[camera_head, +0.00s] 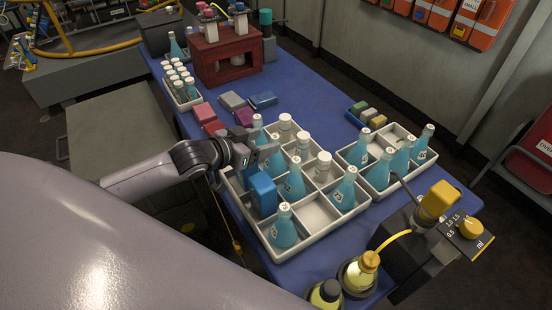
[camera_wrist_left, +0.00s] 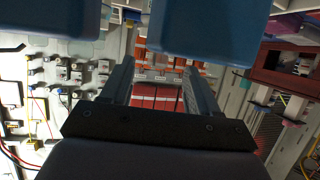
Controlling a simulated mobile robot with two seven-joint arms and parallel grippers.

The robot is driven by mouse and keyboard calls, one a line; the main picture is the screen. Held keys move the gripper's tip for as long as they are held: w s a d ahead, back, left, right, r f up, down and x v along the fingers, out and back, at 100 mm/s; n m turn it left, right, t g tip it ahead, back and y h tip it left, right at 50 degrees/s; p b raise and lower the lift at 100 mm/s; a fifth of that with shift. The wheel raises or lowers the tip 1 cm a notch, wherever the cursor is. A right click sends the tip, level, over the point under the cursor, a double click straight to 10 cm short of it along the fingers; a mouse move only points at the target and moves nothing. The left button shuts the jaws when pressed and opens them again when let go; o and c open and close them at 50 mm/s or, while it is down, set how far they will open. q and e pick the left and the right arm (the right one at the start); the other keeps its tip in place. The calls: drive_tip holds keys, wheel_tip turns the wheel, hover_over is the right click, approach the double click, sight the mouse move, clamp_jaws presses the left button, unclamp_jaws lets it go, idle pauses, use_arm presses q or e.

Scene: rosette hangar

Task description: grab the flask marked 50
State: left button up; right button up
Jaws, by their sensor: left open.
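Several teal flasks with white caps stand in two white divided trays on the blue table, a larger tray (camera_head: 318,211) and a smaller tray (camera_head: 381,194). A front flask (camera_head: 284,232), a flask (camera_head: 343,194) near the right side and a flask (camera_head: 293,186) in the middle carry small dark labels. The numbers are too small to read surely, so I cannot tell which is marked 50. My left gripper (camera_head: 262,186) is over the larger tray's left side, open, with blue finger ends. These ends also show in the left wrist view (camera_wrist_left: 126,28), with no flask between them.
A dark red rack (camera_head: 226,60) and a small crate of bottles (camera_head: 182,88) stand at the back left. Coloured blocks (camera_head: 233,101) lie behind the larger tray. A yellow-knobbed device (camera_head: 438,203) and yellow-liquid flasks (camera_head: 359,273) stand at the front right.

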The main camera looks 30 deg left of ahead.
sight(271, 140)
use_arm(q)
drive_tip(key=shift+x, duration=2.45)
drive_tip(key=shift+d+r, duration=0.15)
clamp_jaws()
